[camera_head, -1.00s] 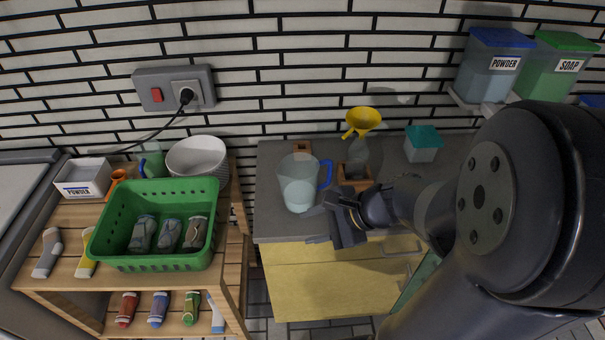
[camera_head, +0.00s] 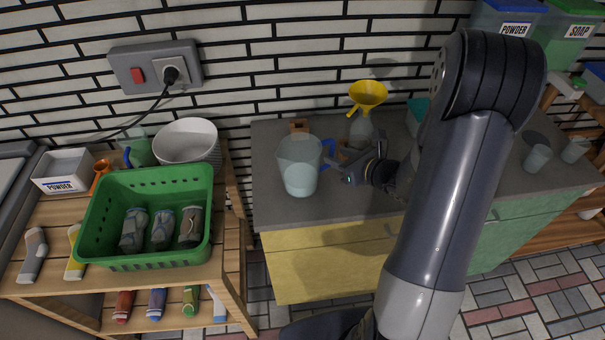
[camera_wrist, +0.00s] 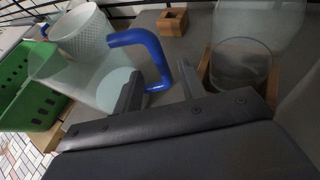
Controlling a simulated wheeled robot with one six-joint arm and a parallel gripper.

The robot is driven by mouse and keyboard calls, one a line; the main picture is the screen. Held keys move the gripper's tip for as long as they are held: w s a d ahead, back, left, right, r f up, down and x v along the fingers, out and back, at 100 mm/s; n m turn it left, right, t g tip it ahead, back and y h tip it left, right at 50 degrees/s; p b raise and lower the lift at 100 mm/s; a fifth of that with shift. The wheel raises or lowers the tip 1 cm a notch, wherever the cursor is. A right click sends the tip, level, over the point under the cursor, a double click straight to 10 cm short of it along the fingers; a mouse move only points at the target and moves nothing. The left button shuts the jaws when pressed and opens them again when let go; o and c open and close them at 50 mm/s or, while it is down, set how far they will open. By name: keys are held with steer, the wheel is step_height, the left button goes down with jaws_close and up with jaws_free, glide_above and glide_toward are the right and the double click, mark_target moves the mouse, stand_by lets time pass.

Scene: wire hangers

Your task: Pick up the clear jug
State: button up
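The clear jug (camera_head: 299,168) stands upright on the grey counter, with pale liquid low inside and a blue handle on its right side. My gripper (camera_head: 338,170) is just right of the jug at handle height. In the wrist view, the jug (camera_wrist: 90,82) is at the left and its blue handle (camera_wrist: 158,55) reaches down between my two fingers. The fingers (camera_wrist: 160,92) are apart, with space on either side of the handle. I cannot tell whether either finger touches it.
A bottle with a yellow funnel (camera_head: 367,95) stands close behind my gripper. A small wooden block (camera_head: 299,126) sits behind the jug. A green basket (camera_head: 150,262) holding rolled socks is on the wooden shelf at left. The counter front left of the jug is clear.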

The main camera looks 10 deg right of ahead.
mark_target(333, 153)
steer(key=shift+p+x, duration=0.95)
steer(key=shift+x, duration=1.9)
steer(key=shift+w+r, duration=0.15)
steer(key=shift+r, duration=0.05)
steer(key=shift+d, duration=0.1)
jaws_close()
